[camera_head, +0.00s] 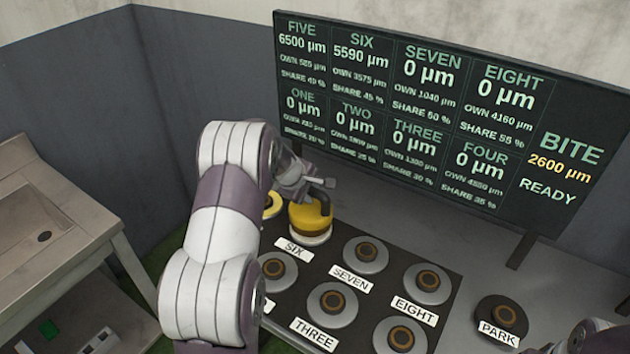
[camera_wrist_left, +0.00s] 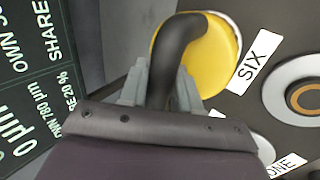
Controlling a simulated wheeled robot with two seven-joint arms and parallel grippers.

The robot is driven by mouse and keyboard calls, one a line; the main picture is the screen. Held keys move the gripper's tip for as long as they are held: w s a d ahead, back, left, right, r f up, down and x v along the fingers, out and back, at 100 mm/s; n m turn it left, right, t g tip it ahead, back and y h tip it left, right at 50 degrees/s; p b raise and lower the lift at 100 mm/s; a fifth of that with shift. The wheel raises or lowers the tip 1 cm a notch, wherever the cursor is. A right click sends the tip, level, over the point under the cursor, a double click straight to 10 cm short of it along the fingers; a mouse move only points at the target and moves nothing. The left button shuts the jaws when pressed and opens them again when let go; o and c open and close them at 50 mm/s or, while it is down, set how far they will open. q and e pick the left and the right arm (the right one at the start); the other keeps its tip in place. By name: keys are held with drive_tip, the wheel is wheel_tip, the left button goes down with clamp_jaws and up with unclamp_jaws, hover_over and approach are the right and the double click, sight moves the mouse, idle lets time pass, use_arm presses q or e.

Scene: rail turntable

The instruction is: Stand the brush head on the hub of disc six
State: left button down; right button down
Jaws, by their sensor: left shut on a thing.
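The brush head (camera_head: 309,217) is yellow with a dark curved handle and sits over disc six (camera_head: 312,240), beside the SIX label (camera_head: 293,249). Only the disc's pale rim shows; its hub is hidden under the brush head. I cannot tell whether the brush head touches the hub. My left gripper (camera_head: 318,190) is shut on the dark handle. In the left wrist view the fingers (camera_wrist_left: 165,88) close around the handle, and the yellow brush head (camera_wrist_left: 213,62) lies beyond them.
Discs with brown ringed hubs stand at SEVEN (camera_head: 366,255), EIGHT (camera_head: 428,284) and THREE (camera_head: 332,304). A dark PARK disc (camera_head: 502,316) is at the right. A yellow piece (camera_head: 272,204) shows behind my arm. The display board (camera_head: 420,110) stands close behind the turntable.

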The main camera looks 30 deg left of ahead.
use_arm(q)
drive_tip(key=shift+w+a+f, duration=0.15)
drive_tip(key=shift+w+f, duration=0.05)
drive_tip(key=shift+f, duration=0.25)
drive_tip(key=c, duration=0.8)
unclamp_jaws()
drive_tip(key=shift+s+f, duration=0.15)
drive_tip(key=shift+f, duration=0.05)
